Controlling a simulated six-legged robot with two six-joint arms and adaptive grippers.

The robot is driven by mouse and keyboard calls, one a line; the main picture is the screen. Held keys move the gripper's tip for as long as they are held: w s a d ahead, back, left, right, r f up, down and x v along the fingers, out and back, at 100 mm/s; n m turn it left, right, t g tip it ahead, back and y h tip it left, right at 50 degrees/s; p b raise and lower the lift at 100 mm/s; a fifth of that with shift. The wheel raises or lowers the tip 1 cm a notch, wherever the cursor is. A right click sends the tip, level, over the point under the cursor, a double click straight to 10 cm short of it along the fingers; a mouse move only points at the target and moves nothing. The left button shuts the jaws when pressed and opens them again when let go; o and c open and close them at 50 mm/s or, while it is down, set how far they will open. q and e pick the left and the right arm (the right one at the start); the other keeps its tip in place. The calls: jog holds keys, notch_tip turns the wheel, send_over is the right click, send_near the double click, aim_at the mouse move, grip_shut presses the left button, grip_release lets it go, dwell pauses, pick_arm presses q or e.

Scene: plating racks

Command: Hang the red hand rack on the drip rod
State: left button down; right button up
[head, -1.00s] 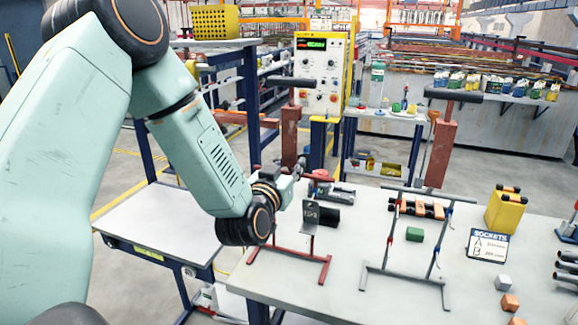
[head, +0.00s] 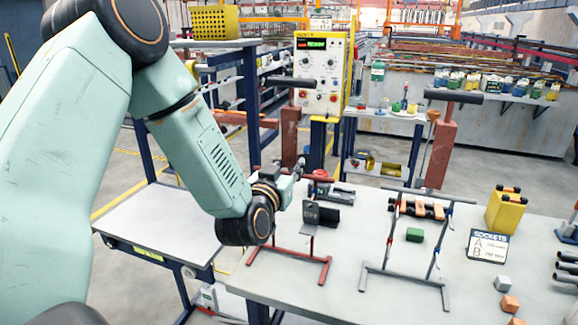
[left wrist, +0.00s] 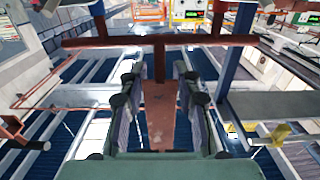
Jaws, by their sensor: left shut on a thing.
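My left gripper (head: 296,176) is shut on the red hand rack. In the left wrist view the gripper (left wrist: 160,110) has its fingers on both sides of the rack's red-brown stem (left wrist: 160,118), with a long crossbar (left wrist: 200,41) across its far end. In the head view the red crossbar (head: 320,179) shows just beyond the gripper; my wrist hides much of the rack. Two rust-red posts bear dark horizontal rods, one at the left (head: 290,82) and one at the right (head: 453,96). I cannot tell which is the drip rod. The rack is apart from the right one.
A red-footed stand (head: 290,253) and a grey frame stand (head: 405,272) occupy the pale table (head: 455,290). A control box (head: 322,75) stands behind.

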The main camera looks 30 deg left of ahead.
aim_at(289, 143)
pick_arm(q)
jog(key=shift+r+p, duration=0.85)
jog(key=shift+r, duration=0.45)
jog(key=shift+r+p, duration=1.4)
jog(key=shift+r, duration=0.15)
